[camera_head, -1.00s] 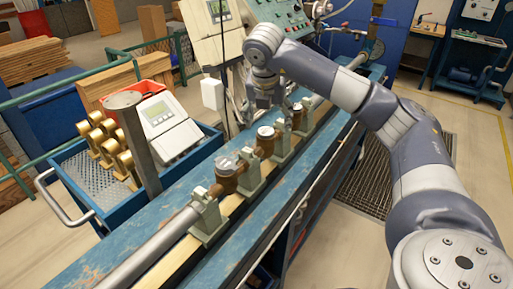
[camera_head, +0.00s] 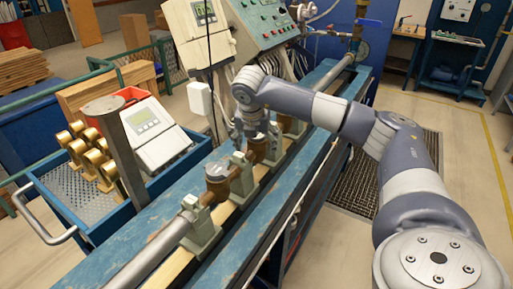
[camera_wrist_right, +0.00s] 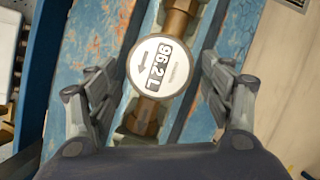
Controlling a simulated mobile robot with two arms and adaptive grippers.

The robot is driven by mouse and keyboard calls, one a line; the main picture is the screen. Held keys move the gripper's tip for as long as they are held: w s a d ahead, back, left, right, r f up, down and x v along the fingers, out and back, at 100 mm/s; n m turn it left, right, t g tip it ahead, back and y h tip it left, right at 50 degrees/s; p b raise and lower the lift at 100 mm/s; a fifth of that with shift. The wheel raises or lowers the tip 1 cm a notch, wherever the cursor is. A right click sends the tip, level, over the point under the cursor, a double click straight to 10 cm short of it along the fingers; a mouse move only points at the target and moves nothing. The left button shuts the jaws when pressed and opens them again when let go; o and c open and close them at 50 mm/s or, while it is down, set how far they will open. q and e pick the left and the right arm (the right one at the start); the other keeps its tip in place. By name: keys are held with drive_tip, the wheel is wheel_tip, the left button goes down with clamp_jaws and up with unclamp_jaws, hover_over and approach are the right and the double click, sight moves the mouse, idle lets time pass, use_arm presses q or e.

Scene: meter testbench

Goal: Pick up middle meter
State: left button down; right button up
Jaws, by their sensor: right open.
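The middle meter (camera_head: 259,149) sits in the pipe row on the blue bench, its top mostly hidden behind my right gripper (camera_head: 248,132) in the head view. The fingers are spread apart, one on each side of the dial, with gaps showing. The near meter (camera_head: 217,171) stands in the row closer to the camera. A far meter (camera_head: 290,123) shows partly behind my wrist. My left gripper is out of view.
A blue tray cart (camera_head: 90,225) with several brass fittings (camera_head: 90,150) stands left of the bench. A white display unit (camera_head: 152,130) and a grey post (camera_head: 118,150) are there too. A control panel (camera_head: 262,22) rises behind the row.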

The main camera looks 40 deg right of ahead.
sight(257, 147)
drive_tip(key=shift+p+x, duration=0.4)
drive_tip(key=shift+x, duration=1.45)
drive_tip(key=shift+d+r, duration=0.1)
drive_tip(key=c, duration=1.7)
drive_tip(key=shift+r, duration=0.1)
clamp_jaws()
